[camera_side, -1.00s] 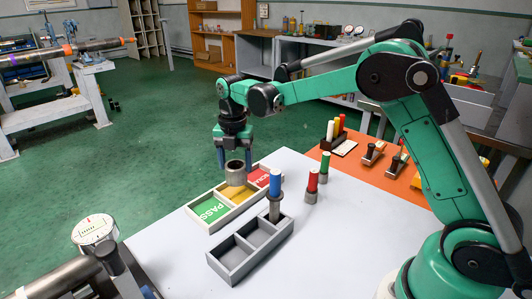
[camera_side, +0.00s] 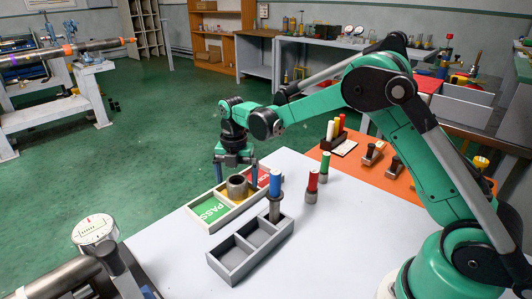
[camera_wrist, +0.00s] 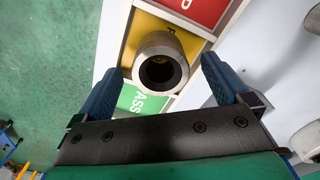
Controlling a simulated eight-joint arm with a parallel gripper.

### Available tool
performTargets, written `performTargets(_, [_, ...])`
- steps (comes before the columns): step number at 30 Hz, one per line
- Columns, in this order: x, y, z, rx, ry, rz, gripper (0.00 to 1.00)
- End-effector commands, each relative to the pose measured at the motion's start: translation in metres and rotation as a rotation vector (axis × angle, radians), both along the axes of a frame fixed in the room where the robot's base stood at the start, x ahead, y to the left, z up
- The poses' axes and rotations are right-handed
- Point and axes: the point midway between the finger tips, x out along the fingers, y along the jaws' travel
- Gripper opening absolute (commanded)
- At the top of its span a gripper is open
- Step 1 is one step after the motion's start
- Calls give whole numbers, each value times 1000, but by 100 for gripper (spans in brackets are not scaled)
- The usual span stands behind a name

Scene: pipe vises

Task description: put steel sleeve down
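The steel sleeve (camera_side: 237,188) is a short grey ring-shaped cylinder, standing upright in the yellow middle compartment of the three-part tray (camera_side: 219,220). In the wrist view the sleeve (camera_wrist: 162,72) shows its dark bore, with yellow floor (camera_wrist: 154,24) beside it. My gripper (camera_side: 237,181) is above the tray, its blue fingers spread on either side of the sleeve. In the wrist view my gripper (camera_wrist: 164,75) is open, with gaps between both fingers and the sleeve. The sleeve's foot is partly hidden by the tray wall.
The green PASS compartment (camera_side: 209,210) and the red compartment (camera_side: 263,178) flank the yellow one. A blue-topped plug gauge (camera_side: 275,185) stands close on the right, a red-topped one (camera_side: 312,182) beyond.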

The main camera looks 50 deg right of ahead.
Motion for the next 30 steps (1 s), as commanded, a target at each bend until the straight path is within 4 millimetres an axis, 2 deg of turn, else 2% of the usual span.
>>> performTargets(4, [0,0,2,0,0,0,96])
performTargets(7, [0,0,10,0,0,0,96])
performTargets(21, [0,0,103,0,0,0,96])
performTargets(27, [0,0,121,0,-1,-4,96])
performTargets(30, [-5,1,128,0,-18,-65,96])
